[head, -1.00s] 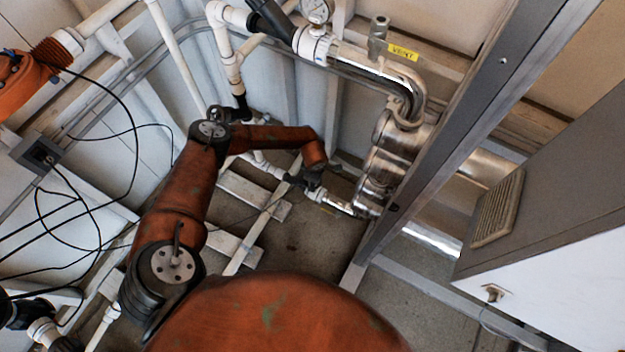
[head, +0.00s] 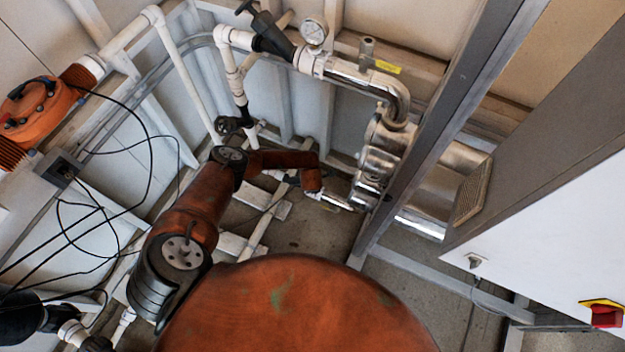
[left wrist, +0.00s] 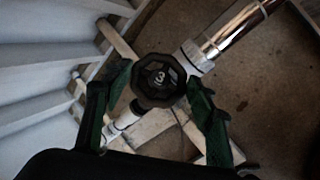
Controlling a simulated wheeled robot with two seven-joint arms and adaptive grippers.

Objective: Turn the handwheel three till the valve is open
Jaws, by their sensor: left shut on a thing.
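Handwheel three (left wrist: 158,82), a black lobed knob with a white 3 on its face, is in the middle of the left wrist view. My left gripper (left wrist: 160,71) has one green-and-black finger on each side of it and is shut on its rim. The wheel sits on a white pipe line that continues into a shiny metal pipe (left wrist: 232,32). In the head view my left gripper (head: 312,195) is small, low by the metal piping, and hides the handwheel there. The valve's inside does not show. My right gripper is in neither view.
Stacked steel reactor tubes (head: 378,160) stand right of my left gripper, behind a grey metal post (head: 450,115). White piping with a gauge (head: 314,32) runs above. A cabinet with a red switch (head: 606,315) is at right. Black cables (head: 140,130) hang at left.

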